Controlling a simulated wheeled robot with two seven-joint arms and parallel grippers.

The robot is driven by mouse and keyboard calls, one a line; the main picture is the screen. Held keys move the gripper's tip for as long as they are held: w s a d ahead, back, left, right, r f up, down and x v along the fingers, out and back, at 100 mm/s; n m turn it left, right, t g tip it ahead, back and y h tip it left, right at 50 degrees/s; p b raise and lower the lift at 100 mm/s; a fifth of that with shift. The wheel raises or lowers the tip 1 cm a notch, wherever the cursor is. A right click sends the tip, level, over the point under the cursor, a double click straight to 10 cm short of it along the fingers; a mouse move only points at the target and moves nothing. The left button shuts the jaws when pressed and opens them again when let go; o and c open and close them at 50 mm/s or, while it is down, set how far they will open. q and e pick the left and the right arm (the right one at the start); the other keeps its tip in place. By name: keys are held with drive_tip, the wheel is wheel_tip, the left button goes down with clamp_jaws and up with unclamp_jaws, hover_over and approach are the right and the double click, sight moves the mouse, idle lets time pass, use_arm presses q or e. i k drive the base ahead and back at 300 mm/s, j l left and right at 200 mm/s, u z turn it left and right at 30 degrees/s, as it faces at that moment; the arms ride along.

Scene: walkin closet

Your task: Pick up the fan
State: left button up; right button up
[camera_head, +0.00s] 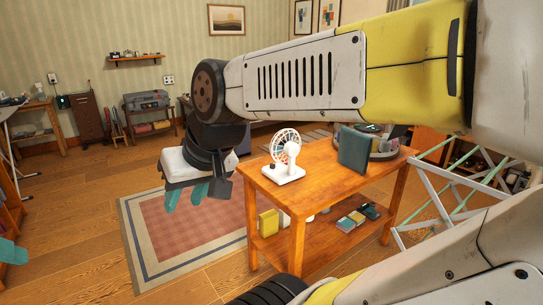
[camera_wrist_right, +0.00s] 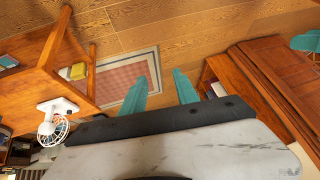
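A small white fan (camera_head: 286,152) stands upright on the left end of a wooden table (camera_head: 325,185). It also shows at the left of the right wrist view (camera_wrist_right: 52,125). My right gripper (camera_head: 185,198) hangs left of the table, apart from the fan, with its teal fingers pointing down. In the right wrist view its two fingers (camera_wrist_right: 160,80) are spread with nothing between them. A teal tip of my left gripper (camera_head: 12,252) shows at the left edge of the head view; most of it is out of frame.
A dark teal upright object (camera_head: 354,149) and a round tray (camera_head: 383,152) with items stand on the table right of the fan. Small boxes (camera_head: 350,221) lie on the lower shelf. A rug (camera_head: 190,240) covers open floor left of the table. A metal rack (camera_head: 450,185) stands right.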

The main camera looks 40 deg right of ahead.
sight(283, 174)
drive_tip(key=i+l+z, duration=0.15)
drive_tip(key=i+z, duration=0.3)
drive_tip(key=i+j+z, duration=0.1)
drive_tip(key=i+z, duration=0.4)
drive_tip(key=i, duration=0.15)
drive_tip(key=i+l+z, duration=0.3)
drive_tip(key=i, duration=0.3)
